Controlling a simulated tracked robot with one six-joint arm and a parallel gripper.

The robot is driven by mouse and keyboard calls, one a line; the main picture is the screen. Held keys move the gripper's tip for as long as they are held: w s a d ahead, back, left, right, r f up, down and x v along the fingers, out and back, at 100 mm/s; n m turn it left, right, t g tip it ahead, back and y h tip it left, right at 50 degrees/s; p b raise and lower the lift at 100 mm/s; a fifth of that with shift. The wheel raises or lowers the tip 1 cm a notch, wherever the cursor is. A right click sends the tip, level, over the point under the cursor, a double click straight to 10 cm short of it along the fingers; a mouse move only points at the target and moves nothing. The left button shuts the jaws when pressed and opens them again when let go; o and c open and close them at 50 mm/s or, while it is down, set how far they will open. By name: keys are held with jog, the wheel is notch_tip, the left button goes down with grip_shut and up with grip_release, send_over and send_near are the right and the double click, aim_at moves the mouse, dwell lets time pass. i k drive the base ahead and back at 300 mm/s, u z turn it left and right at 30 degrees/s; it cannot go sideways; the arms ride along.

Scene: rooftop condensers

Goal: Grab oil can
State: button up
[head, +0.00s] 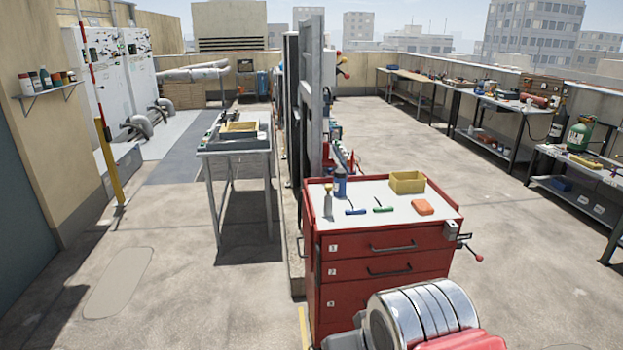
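No object is clearly recognisable as the oil can at this size. Two small containers stand upright at the left of the red tool cabinet's white top (385,193). One is a slim pale bottle with a narrow yellowish top (328,205), near the front left edge. The other is a blue can (340,184), just behind and to the right of it. Either could be the oil can; I cannot tell which. My gripper is not in view, and nothing is seen touching either container.
A blue-handled tool (355,212), a green-handled tool (383,209), an orange block (422,208) and a yellow bin (407,182) share the cabinet top. A grey metal table (235,150) stands behind left. Workbenches (480,97) line the right wall. Floor left of the cabinet is open.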

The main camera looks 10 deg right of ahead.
aim_at(340, 177)
jog(key=u, duration=0.4)
jog(key=i, duration=0.75)
jog(key=u, duration=0.55)
jog(key=i, duration=1.65)
jog(key=z, duration=0.5)
jog(key=i, duration=0.7)
jog(key=z, duration=0.95)
jog(key=i, duration=0.75)
jog(key=z, duration=0.5)
